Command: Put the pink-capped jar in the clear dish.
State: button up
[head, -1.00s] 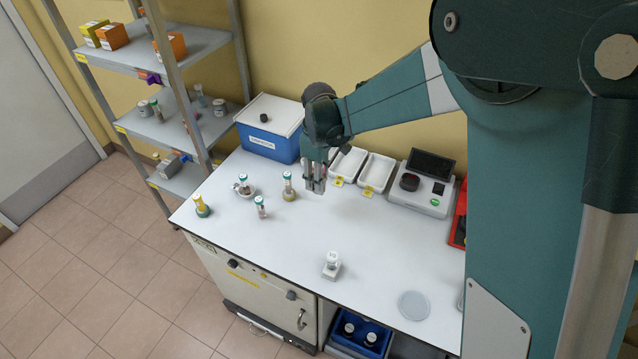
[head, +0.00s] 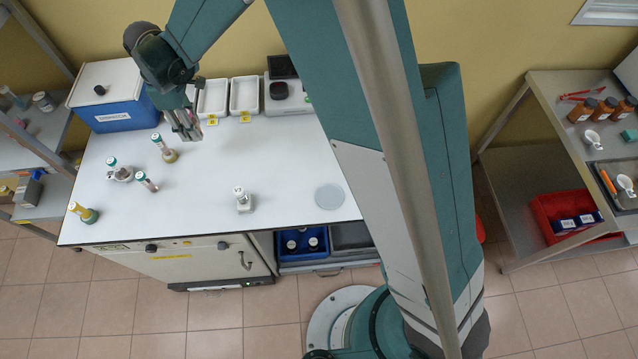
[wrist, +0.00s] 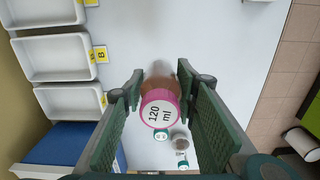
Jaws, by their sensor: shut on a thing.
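The pink-capped jar (wrist: 160,109) is between the fingers of my gripper (wrist: 166,90) in the wrist view. Its white lid face reads "120 ml" and its body is brownish. My gripper is shut on it. In the head view my gripper (head: 187,133) is over the back left of the white table, in front of the blue box, and the jar is hard to make out there. The clear dish (head: 330,196) is a flat, pale round shape near the table's front right, well to the right of my gripper. It looks empty.
A small white block with a vial (head: 243,200) stands between my gripper and the dish. White trays (head: 244,94) and a blue box (head: 112,112) line the back.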

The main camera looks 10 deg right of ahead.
jog(key=s+d+r+b, duration=0.1)
jog(key=s+d+r, duration=0.15)
jog(key=d, duration=0.95)
jog(key=n+b, duration=0.3)
send_over(330, 196)
jog(key=f, duration=0.2)
jog(key=shift+f, duration=0.1)
jog(key=shift+f+b, duration=0.5)
jog(key=shift+f, duration=2.3)
jog(key=shift+f+b, duration=0.4)
jog(key=shift+f, duration=1.65)
jog(key=shift+f, duration=0.2)
